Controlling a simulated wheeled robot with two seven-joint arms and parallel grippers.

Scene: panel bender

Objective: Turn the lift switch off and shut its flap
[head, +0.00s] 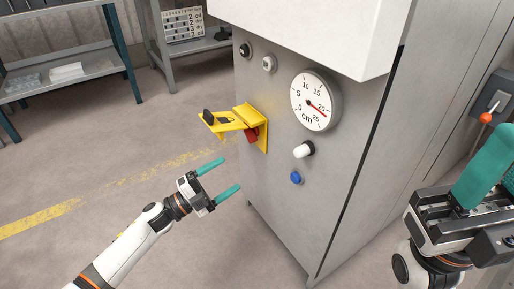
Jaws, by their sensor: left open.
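The yellow flap (225,123) stands open, sticking out to the left from its yellow mount (262,128) on the grey cabinet's side. A dark tab (208,117) is on its outer end. The red switch (251,135) shows partly below the flap; its on or off position cannot be told. My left gripper (232,174) is open and empty, below and left of the switch, its teal fingers pointing toward the cabinet and apart from it. My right gripper (497,145) is at the right edge, partly cut off, away from the switch.
The cabinet (290,215) also carries a round cm dial (316,100) with its red needle past 20, a white knob (304,150), a blue button (296,177) and two upper knobs. A white housing overhangs above. A red-tipped lever (486,117) is at right. The floor at left is clear.

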